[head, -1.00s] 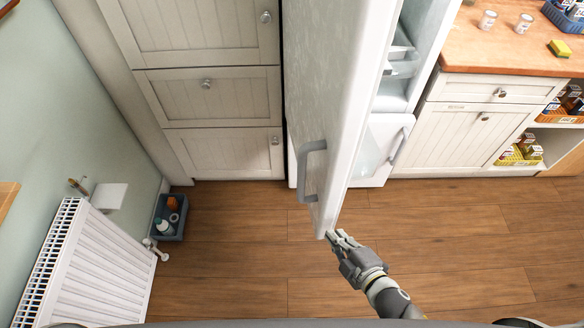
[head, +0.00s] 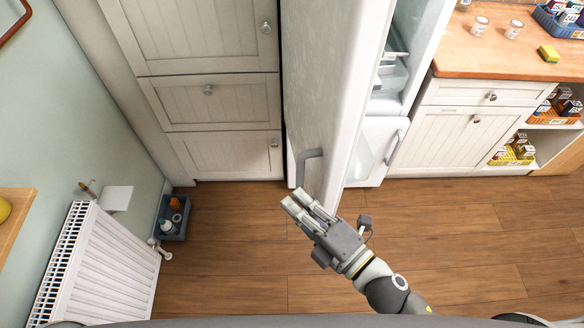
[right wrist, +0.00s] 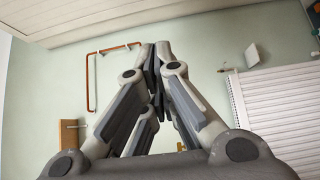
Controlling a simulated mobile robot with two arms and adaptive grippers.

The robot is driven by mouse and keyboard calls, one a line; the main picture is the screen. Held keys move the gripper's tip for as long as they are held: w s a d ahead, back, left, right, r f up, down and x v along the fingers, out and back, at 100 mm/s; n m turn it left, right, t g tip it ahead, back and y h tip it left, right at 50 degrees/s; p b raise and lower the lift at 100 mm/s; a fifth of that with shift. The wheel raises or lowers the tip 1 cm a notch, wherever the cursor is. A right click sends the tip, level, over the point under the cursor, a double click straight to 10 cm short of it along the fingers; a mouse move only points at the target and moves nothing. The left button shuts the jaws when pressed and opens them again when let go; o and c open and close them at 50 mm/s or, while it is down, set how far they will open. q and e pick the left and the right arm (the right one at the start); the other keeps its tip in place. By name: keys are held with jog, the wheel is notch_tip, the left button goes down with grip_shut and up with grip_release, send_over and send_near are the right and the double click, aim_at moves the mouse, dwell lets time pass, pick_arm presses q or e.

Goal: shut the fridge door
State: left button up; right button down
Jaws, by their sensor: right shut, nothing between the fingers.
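The white fridge door (head: 330,95) stands open in the head view, its free edge swung out towards me. A grey bar handle (head: 311,154) is on its left face; my gripper hides the handle's lower part. The fridge's pale inside with shelves (head: 396,70) shows to the right of the door. My right gripper (head: 293,198) is shut and empty, in front of the door's near end and below the handle in the picture. I cannot tell whether it touches the door. My left gripper is not in view.
A white lower front with a grey handle (head: 393,147) sits below the fridge inside. Cream cabinets (head: 208,100) stand left, a wooden counter (head: 480,55) right. A radiator (head: 100,265) and a blue-grey crate (head: 172,218) are at the left wall. The wooden floor between is clear.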

jog(key=w+a+p, duration=0.1)
jog(key=w+p, duration=0.2)
jog(key=w, duration=0.4)
jog(key=shift+p, duration=0.35)
